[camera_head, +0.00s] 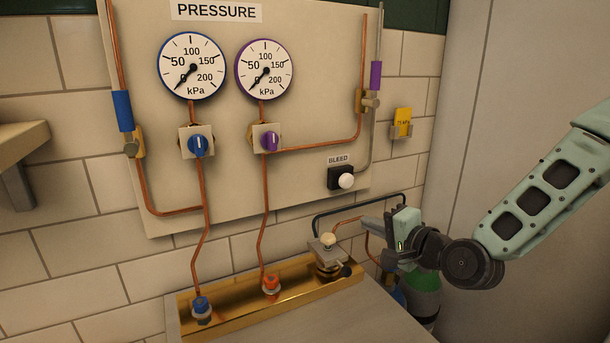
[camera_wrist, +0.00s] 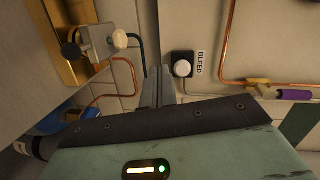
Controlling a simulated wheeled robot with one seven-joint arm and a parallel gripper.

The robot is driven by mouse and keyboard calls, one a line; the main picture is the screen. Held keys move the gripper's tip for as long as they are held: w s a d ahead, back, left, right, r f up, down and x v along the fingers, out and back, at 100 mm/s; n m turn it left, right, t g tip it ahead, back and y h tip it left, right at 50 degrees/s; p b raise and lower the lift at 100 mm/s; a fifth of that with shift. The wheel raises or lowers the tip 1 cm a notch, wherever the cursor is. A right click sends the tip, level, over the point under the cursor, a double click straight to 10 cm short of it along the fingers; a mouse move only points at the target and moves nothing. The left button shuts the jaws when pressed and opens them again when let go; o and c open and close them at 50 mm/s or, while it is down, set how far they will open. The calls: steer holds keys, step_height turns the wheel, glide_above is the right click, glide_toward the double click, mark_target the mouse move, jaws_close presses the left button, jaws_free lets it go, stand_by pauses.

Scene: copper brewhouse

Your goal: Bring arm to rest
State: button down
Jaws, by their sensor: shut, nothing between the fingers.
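My gripper (camera_head: 372,226) is at the right of the head view, at the end of my pale green arm. It points left toward the panel wall, below the bleed button and close to the small valve block. In the wrist view its two fingers (camera_wrist: 158,86) are together with nothing between them. The white bleed button (camera_head: 346,181) sits on a black box on the panel; it also shows in the wrist view (camera_wrist: 182,68). I cannot tell the exact gap between fingers and wall.
The valve block (camera_head: 328,253) with a cream knob stands on the brass tray (camera_head: 240,290), beside a dark bent hose (camera_head: 350,203). A green cylinder (camera_head: 422,290) stands below my gripper. The panel (camera_head: 225,190) carries two gauges, a blue knob (camera_head: 197,145) and a purple knob (camera_head: 270,141).

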steer(key=s+a+f+n+g+h, duration=0.1)
steer(key=s+a+f+n+g, duration=0.3)
steer(key=s, duration=0.3)
steer(key=s+a+f+n+g+h, duration=0.1)
steer(key=s+a+n+g, duration=0.2)
steer(key=s+n+g, duration=0.25)
steer(key=s+d+r+n+g+h, duration=0.1)
steer(key=s+n, duration=0.3)
steer(key=s, duration=0.6)
steer(key=s+d+r+n+g+h+p, duration=0.1)
steer(key=s+d+r+n+g+h, duration=0.1)
steer(key=s, duration=0.7)
step_height(320, 180, up, 2)
steer(key=shift+s+r+n+g+h, duration=0.15)
steer(key=shift+s+n+g+h, duration=0.2)
steer(key=shift+n+g+h, duration=0.7)
